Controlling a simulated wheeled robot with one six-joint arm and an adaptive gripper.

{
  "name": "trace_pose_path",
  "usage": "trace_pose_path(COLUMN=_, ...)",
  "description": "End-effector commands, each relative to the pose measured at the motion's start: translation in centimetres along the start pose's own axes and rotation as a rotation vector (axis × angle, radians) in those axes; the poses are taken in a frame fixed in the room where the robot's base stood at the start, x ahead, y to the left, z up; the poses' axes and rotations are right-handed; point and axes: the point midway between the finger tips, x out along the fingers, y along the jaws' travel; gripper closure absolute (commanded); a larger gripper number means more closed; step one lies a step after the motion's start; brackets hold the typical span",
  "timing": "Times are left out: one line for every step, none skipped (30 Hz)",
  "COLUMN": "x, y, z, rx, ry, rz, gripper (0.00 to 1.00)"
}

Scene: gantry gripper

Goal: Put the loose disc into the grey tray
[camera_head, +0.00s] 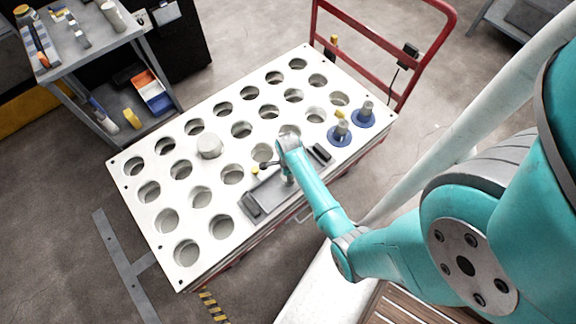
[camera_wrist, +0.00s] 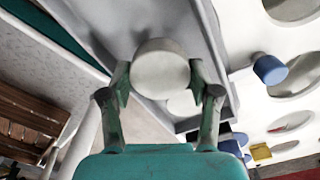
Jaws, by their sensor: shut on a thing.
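My gripper (camera_wrist: 160,85) is shut on a pale grey round disc (camera_wrist: 160,68), one finger on each side of it. The grey tray (camera_wrist: 218,45) is behind the disc in the wrist view. In the head view, the grey tray (camera_head: 266,193) lies at the near edge of the white perforated top, and my gripper (camera_head: 287,172) is over its right part. The held disc is hard to make out there. A paler round patch (camera_wrist: 183,104) shows beyond the disc; I cannot tell what it is. Whether the disc touches the tray is unclear.
The white top (camera_head: 150,218) has several round holes. A pale round piece (camera_head: 209,146) sits on it. Two blue-based knobbed pieces (camera_head: 340,135) (camera_head: 363,118) stand to the right of the tray. A red cart handle (camera_head: 452,30) rises behind; a tool table (camera_head: 88,50) is back left.

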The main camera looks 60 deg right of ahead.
Motion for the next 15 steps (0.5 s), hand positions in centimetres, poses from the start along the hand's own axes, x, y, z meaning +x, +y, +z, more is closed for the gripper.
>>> trace_pose_path(x=0.8, y=0.0, z=0.0, rx=0.000, ry=0.001, rz=0.003, gripper=0.81)
trace_pose_path(x=1.2, y=0.0, z=0.0, rx=0.000, ry=0.000, rz=0.002, gripper=0.81)
trace_pose_path(x=1.6, y=0.0, z=0.0, rx=0.000, ry=0.000, rz=0.002, gripper=0.81)
trace_pose_path(x=1.9, y=0.0, z=0.0, rx=0.000, ry=0.000, rz=0.001, gripper=0.81)
trace_pose_path(x=2.1, y=0.0, z=0.0, rx=0.000, ry=0.000, rz=0.001, gripper=0.81)
trace_pose_path(x=2.3, y=-0.1, z=0.0, rx=0.000, ry=0.000, rz=0.000, gripper=0.81)
trace_pose_path(x=2.4, y=-0.1, z=0.0, rx=0.000, ry=0.000, rz=-0.001, gripper=0.81)
trace_pose_path(x=2.4, y=-0.1, z=0.0, rx=0.000, ry=0.000, rz=-0.001, gripper=0.81)
trace_pose_path(x=2.5, y=-0.1, z=0.0, rx=0.000, ry=0.000, rz=-0.001, gripper=0.81)
trace_pose_path(x=2.4, y=-0.1, z=0.0, rx=0.000, ry=0.000, rz=-0.001, gripper=0.81)
trace_pose_path(x=2.4, y=-0.1, z=0.0, rx=0.000, ry=0.000, rz=-0.001, gripper=0.81)
trace_pose_path(x=2.4, y=-0.1, z=0.0, rx=0.000, ry=0.000, rz=-0.001, gripper=0.81)
trace_pose_path(x=2.4, y=-0.1, z=0.0, rx=0.000, ry=0.000, rz=-0.001, gripper=0.81)
trace_pose_path(x=2.4, y=-0.1, z=0.0, rx=0.000, ry=0.000, rz=-0.001, gripper=0.81)
trace_pose_path(x=2.5, y=0.0, z=0.0, rx=0.000, ry=0.000, rz=-0.001, gripper=0.81)
